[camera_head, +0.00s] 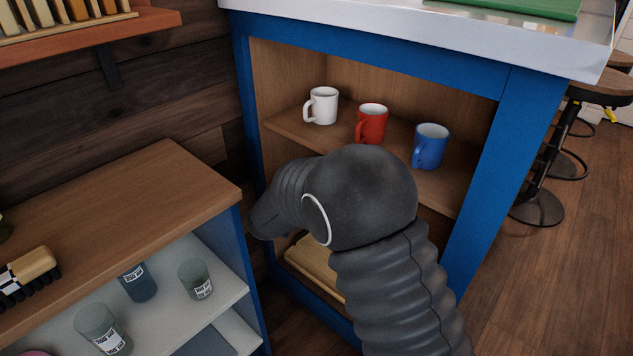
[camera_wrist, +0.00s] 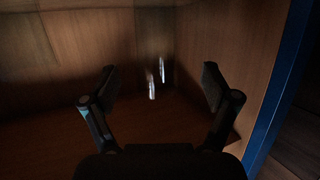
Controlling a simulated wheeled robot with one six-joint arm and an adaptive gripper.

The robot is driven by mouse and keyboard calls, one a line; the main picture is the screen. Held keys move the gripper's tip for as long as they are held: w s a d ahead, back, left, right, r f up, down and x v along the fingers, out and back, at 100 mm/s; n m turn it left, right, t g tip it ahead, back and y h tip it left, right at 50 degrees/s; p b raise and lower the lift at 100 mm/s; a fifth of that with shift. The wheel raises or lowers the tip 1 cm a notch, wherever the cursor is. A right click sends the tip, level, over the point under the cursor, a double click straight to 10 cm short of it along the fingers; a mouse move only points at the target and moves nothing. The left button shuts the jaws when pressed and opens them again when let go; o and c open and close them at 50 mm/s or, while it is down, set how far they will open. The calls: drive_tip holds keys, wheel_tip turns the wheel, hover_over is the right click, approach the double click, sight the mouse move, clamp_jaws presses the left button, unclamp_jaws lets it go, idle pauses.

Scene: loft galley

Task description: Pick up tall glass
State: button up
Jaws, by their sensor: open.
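In the wrist view, the two fingers of my gripper (camera_wrist: 157,86) stand wide apart with nothing between their pads. Beyond them, in a dim wooden compartment, a dark, see-through upright shape with bright vertical glints looks like the tall glass (camera_wrist: 152,88). It sits roughly midway between the fingers in the picture. Its outline is too dark to tell fully, and a second glint behind it may be another glass (camera_wrist: 162,70). In the head view my arm hides the gripper and much of the cabinet's lower compartment.
The blue cabinet (camera_head: 490,190) has a shelf with a white mug (camera_head: 323,107), a red mug (camera_head: 371,124) and a blue mug (camera_head: 431,148) above my arm. Its blue side post (camera_wrist: 283,85) stands right of my gripper. Labelled tumblers (camera_head: 196,279) stand on the left unit's shelf.

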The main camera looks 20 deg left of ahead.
drive_tip(key=x, duration=0.6)
drive_tip(key=shift+w+d+r, duration=0.15)
drive_tip(key=shift+w+d, duration=0.1)
drive_tip(key=shift+w, duration=0.2)
drive_tip(key=c, duration=1.4)
drive_tip(key=shift+r, duration=0.1)
